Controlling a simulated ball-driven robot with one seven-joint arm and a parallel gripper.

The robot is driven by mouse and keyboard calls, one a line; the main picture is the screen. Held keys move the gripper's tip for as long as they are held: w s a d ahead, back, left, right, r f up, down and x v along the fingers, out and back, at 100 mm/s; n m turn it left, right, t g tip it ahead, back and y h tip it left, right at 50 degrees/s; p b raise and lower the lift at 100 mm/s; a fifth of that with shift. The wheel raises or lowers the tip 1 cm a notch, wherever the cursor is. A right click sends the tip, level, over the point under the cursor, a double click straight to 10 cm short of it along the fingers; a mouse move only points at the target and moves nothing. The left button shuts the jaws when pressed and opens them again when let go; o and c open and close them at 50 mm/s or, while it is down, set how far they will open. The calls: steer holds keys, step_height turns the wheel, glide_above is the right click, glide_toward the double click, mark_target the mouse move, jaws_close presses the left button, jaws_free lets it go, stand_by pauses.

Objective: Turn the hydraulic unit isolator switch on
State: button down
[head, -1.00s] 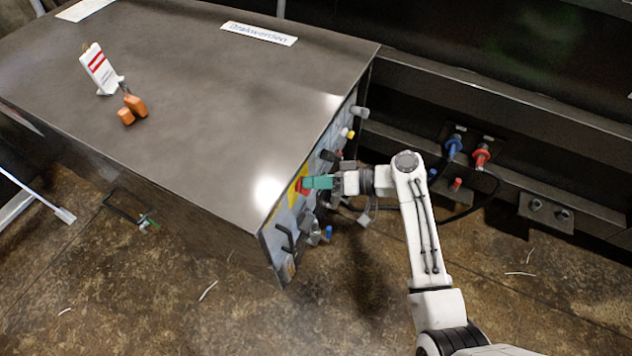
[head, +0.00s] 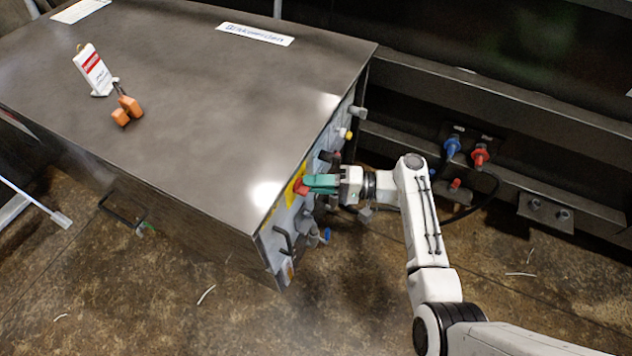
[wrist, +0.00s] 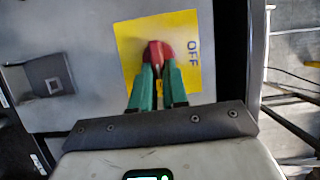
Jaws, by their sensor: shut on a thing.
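The isolator switch is a red knob (wrist: 157,52) on a yellow plate (wrist: 196,28) on the front panel of the hydraulic unit. "OFF" is printed on the plate to the right of the knob in the wrist view. My gripper (wrist: 157,68) has green fingers, shut on the red knob's raised grip from both sides. In the head view my gripper (head: 306,185) meets the panel, and the red knob (head: 299,187) shows just left of the fingertips. The fingers hide the lower part of the knob in the wrist view.
The unit's grey top (head: 190,100) carries an orange padlock (head: 127,110) and a white-and-red tag (head: 93,70). A black handle (head: 284,238) and other fittings stick out from the panel near my gripper. Blue (head: 452,146) and red (head: 480,153) couplings sit at right.

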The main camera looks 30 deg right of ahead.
steer(key=shift+w+a+r, duration=0.1)
steer(key=shift+w+a, duration=0.05)
stand_by(0.4)
steer(key=c, duration=1.2)
jaws_free()
steer(key=shift+o, duration=0.3)
steer(key=shift+a, duration=0.1)
steer(key=b+v, duration=0.1)
steer(key=v, duration=0.9)
steer(key=shift+d, duration=0.35)
